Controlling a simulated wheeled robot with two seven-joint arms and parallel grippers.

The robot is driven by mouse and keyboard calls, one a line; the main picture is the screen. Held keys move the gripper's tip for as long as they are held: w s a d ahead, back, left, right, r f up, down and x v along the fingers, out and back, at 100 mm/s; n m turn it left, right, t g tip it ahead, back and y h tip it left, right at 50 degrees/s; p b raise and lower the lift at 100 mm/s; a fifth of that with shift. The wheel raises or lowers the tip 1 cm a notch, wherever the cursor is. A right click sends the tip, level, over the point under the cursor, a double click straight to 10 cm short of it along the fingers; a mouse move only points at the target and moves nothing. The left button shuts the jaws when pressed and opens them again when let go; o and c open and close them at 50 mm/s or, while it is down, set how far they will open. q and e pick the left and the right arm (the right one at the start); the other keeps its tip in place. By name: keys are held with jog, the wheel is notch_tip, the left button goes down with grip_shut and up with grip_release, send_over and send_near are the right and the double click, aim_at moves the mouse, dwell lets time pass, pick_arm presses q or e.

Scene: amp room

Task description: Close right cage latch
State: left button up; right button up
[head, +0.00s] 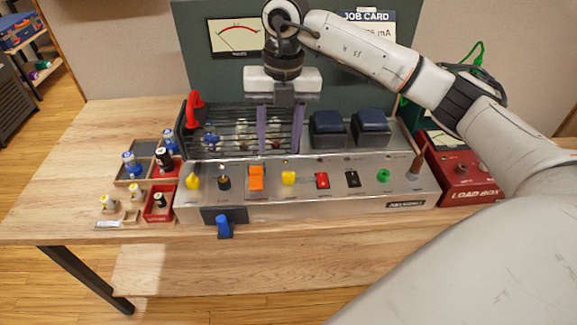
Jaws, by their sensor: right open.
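The amp (330,200) stands on the wooden bench, with a dark barred cage (228,113) at its back left. A blue latch-like part (211,138) shows at the cage's left front. I cannot make out a matching right latch; my right gripper covers much of the cage's right part. My right gripper (280,148) points down at the cage's right part, its two purplish fingers apart with nothing seen between them. I cannot tell whether the fingers touch the cage. My left gripper is not in view.
A red handle (194,108) rises at the cage's left. Two dark blue-topped blocks (328,128) stand right of it. Knobs and switches line the amp's front. Trays of tubes (133,167) sit left, a red load box (465,180) right. The bench front is mostly clear.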

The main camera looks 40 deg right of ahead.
aim_at(288, 172)
jog(key=shift+m+h, duration=0.3)
jog(key=shift+h, duration=0.1)
jog(key=f, duration=0.3)
jog(key=d+f, duration=0.1)
jog(key=f, duration=0.2)
jog(key=d+f+p, duration=0.1)
jog(key=f, duration=0.2)
jog(key=shift+s+d+f, duration=0.1)
jog(key=shift+f, duration=0.2)
grip_shut()
jog(key=c, duration=1.1)
grip_release()
